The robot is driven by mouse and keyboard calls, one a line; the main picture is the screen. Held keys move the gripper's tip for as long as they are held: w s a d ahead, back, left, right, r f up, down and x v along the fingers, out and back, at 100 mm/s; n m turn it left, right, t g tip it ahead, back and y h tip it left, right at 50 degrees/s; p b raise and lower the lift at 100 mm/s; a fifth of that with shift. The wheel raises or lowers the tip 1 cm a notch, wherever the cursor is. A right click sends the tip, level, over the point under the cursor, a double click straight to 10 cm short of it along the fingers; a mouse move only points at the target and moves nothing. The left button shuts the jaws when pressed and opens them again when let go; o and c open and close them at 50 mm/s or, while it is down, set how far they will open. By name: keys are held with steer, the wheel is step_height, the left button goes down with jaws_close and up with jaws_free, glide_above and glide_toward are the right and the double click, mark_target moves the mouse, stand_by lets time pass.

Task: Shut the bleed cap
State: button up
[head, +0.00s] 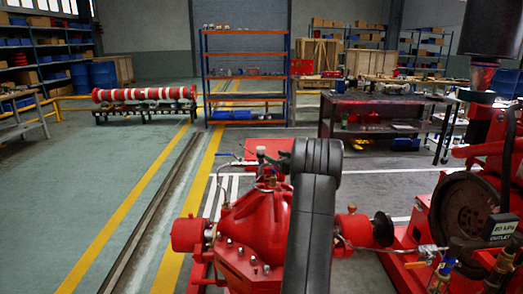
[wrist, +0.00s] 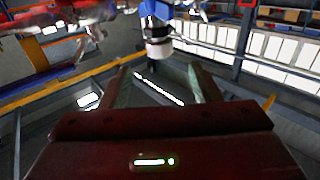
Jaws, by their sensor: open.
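In the wrist view a white, round cap (wrist: 158,47), which looks like the bleed cap, sits on a blue-grey metal fitting (wrist: 157,10). My gripper (wrist: 163,78) is open, with its two fingers apart and nothing between them. The cap is just past the fingertips, near the middle of the gap; I cannot tell whether they touch. In the head view a small pale cap (head: 260,151) stands above the red pump (head: 254,225). My black arm covers part of the pump, and my gripper is mostly hidden behind it there.
A red engine with a flywheel (head: 467,212) and a gauge labelled OUTLET (head: 500,229) stand at the right. A dark workbench (head: 385,103) and an orange-framed shelf (head: 245,58) stand behind. The floor at left (head: 70,180) is clear.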

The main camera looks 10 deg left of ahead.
mark_target(264, 151)
steer(key=x, duration=0.9)
steer(key=shift+w+a+p, duration=0.2)
steer(key=shift+a+p, duration=0.1)
steer(key=shift+p, duration=0.05)
steer(key=c, duration=1)
